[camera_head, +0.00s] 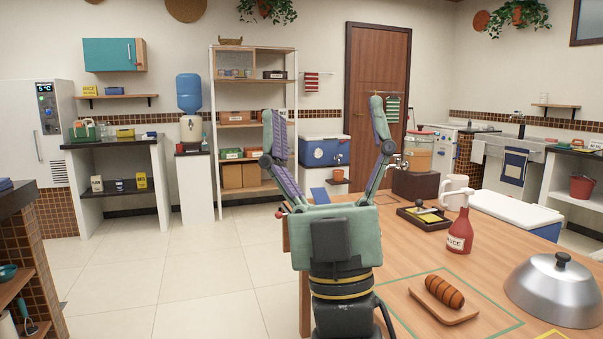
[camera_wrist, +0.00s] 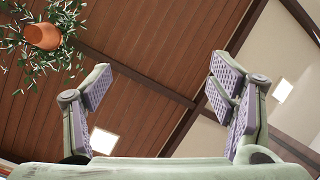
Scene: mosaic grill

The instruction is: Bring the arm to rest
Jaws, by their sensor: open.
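My gripper (camera_head: 327,120) points upward in the middle of the head view, in front of the shelf unit and the door. Its two green fingers with purple pads stand wide apart, with nothing between them. In the wrist view my gripper (camera_wrist: 160,100) is also open and empty, and the camera looks up at the ceiling. The gripper's body appears beside the left edge of the wooden table (camera_head: 500,270); whether it touches the table cannot be told.
On the table are a red sauce bottle (camera_head: 460,231), a metal dome (camera_head: 562,290), a sausage on a board (camera_head: 445,292), a black tray (camera_head: 425,217), a drink dispenser (camera_head: 418,155) and a white mug (camera_head: 455,191). Floor at left (camera_head: 180,270) is clear. A hanging plant (camera_wrist: 43,35) shows overhead.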

